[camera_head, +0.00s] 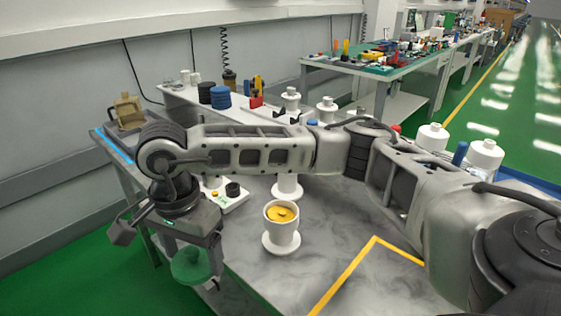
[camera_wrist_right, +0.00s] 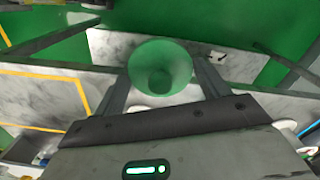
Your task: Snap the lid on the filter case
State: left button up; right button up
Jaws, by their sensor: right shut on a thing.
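My right gripper (camera_head: 190,248) points down at the left of the head view, at the end of an arm that reaches across from the right. It is shut on a green round lid (camera_head: 191,266), which hangs below it. In the right wrist view the lid (camera_wrist_right: 160,66) sits between the two fingers and looks like a hollow cup. A white cup-shaped case (camera_head: 281,228) with a yellow filling stands upright and open on the grey table, apart from the lid and to its right. My left gripper is not in view.
The marbled table (camera_head: 330,240) has free room around the case, with a yellow line (camera_head: 345,270) to its right. White pieces (camera_head: 287,186) stand behind the case, partly hidden by my arm. A tan container (camera_head: 127,112) stands at the table's far left.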

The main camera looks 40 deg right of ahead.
pick_arm(q)
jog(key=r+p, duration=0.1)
jog(key=p, duration=0.2)
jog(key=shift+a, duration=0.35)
pick_arm(e)
jog(key=d+r+m, duration=0.4)
jog(key=d+m, duration=0.5)
jog(key=m, duration=0.6)
jog(key=s+d+r+m, duration=0.1)
jog(key=d+r+m, duration=0.3)
jog(key=d+m, duration=0.6)
jog(key=m, duration=0.4)
jog(key=shift+r+m, duration=0.25)
jog(key=shift+m, duration=0.15)
jog(key=shift+f, duration=0.15)
